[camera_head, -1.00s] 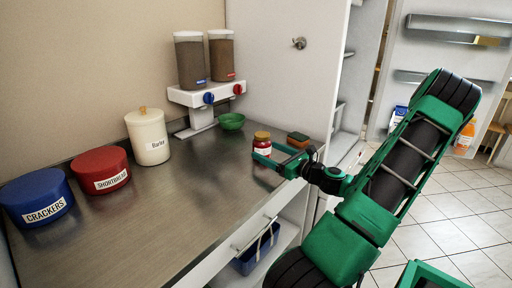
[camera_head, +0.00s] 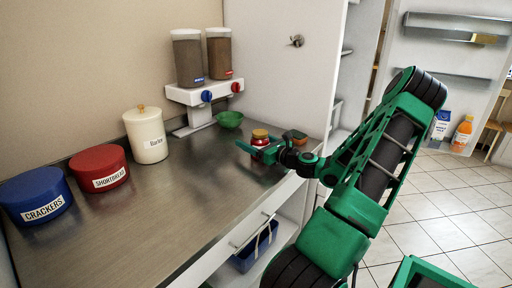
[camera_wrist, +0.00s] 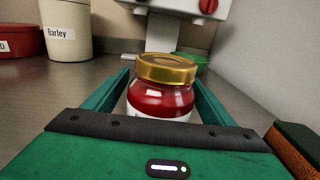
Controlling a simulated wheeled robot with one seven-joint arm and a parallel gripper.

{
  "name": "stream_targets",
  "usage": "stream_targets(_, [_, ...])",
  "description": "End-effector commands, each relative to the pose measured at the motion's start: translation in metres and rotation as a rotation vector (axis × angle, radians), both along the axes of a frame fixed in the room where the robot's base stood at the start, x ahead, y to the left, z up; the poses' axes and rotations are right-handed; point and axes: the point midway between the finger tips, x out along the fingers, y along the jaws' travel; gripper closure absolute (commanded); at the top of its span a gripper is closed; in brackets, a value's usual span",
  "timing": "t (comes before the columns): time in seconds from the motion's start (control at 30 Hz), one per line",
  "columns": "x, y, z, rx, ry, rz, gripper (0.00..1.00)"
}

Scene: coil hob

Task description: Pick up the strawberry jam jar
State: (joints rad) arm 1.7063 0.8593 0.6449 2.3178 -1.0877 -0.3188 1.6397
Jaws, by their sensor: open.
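The strawberry jam jar (camera_head: 260,136) stands upright on the metal counter, with red contents, a gold lid and a white label. In the wrist view the jar (camera_wrist: 162,88) is between the two green fingers of my gripper (camera_wrist: 160,95). The fingers are open, one on each side of it, and I see a gap at least on the right. In the head view my gripper (camera_head: 255,149) reaches in from the right, low over the counter, and hides the lower part of the jar.
A sponge (camera_head: 295,137) lies just right of the jar; it also shows in the wrist view (camera_wrist: 294,148). A green bowl (camera_head: 230,120) and a cereal dispenser (camera_head: 197,97) are behind. Barley (camera_head: 149,136), shortbread (camera_head: 100,168) and crackers (camera_head: 37,195) containers stand left. The counter's middle is clear.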

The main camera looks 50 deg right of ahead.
Motion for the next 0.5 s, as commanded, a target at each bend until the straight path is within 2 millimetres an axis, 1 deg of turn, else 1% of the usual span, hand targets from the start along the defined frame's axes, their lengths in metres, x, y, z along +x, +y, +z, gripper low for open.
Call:
stream_targets(0.07, [-0.0002,0.0001,-0.0001,0.0,0.0,0.0,0.23])
stream_targets(0.1, [-0.0001,0.0003,-0.0001,0.0,0.0,0.0,0.27])
stream_targets(0.17, [0.0,0.0005,-0.0001,0.0,0.0,0.001,0.42])
stream_targets(0.2, [0.0001,0.0007,-0.0001,0.0,0.0,0.001,0.51])
stream_targets(0.27, [0.0002,0.0009,-0.0001,0.0,0.0,0.002,0.66])
stream_targets(0.3, [0.0003,0.0011,-0.0002,0.0,0.0,0.002,0.75])
stream_targets(0.33, [0.0004,0.0012,-0.0002,0.0,0.0,0.002,0.82])
stream_targets(0.37, [0.0006,0.0015,0.0007,0.0,-0.002,0.003,0.84])
stream_targets(0.5, [0.001,0.0021,0.0006,0.0,-0.002,0.004,0.84])
